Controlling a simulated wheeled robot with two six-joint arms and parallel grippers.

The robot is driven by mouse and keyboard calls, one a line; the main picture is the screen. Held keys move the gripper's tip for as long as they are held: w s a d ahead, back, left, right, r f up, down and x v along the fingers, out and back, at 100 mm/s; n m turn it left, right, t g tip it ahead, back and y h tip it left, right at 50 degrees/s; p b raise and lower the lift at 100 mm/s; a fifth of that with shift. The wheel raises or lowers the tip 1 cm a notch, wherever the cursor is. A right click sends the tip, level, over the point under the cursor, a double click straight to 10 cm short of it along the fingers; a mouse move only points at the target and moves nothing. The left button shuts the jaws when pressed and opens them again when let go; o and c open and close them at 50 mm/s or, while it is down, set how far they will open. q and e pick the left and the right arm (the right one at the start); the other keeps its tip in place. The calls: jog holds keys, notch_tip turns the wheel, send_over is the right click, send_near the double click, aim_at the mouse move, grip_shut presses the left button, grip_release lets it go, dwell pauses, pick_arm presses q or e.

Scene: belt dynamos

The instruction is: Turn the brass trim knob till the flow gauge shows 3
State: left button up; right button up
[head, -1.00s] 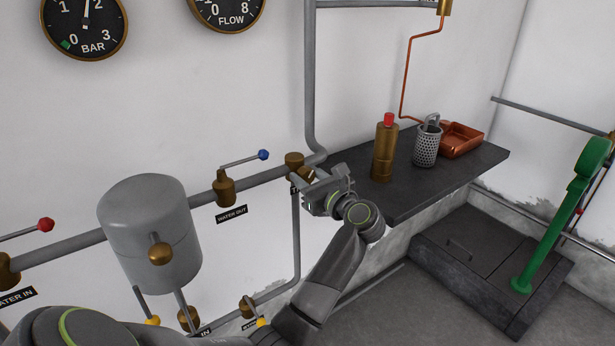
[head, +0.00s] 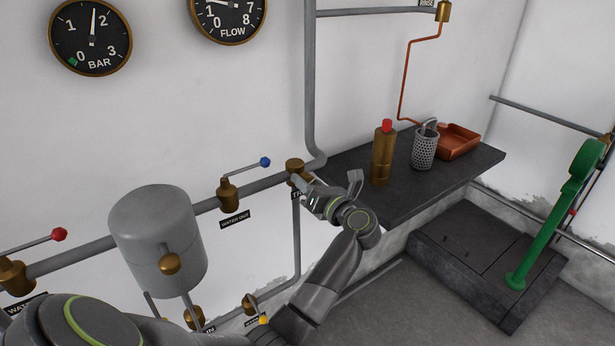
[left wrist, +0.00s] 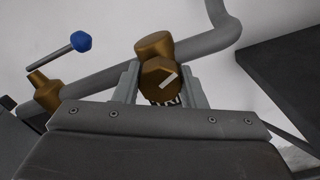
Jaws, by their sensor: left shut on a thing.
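The brass trim knob (left wrist: 160,80) is on the pipe. In the left wrist view it sits between my two fingers, with a white mark slanting up to the right. My left gripper (head: 303,181) is shut on it and hides most of the knob in the head view. The flow gauge (head: 229,14) is at the top of the head view, partly cut off. Its needle points left, close to the 1. My right gripper is not in view.
A bar gauge (head: 90,38) hangs left of the flow gauge. A dark shelf (head: 400,205) at the right holds a brass bottle (head: 383,155) and a perforated cup (head: 425,150).

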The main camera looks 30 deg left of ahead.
pick_arm(q)
jog(key=shift+m, duration=0.4)
jog(key=shift+p, duration=0.3)
jog(key=o, duration=1)
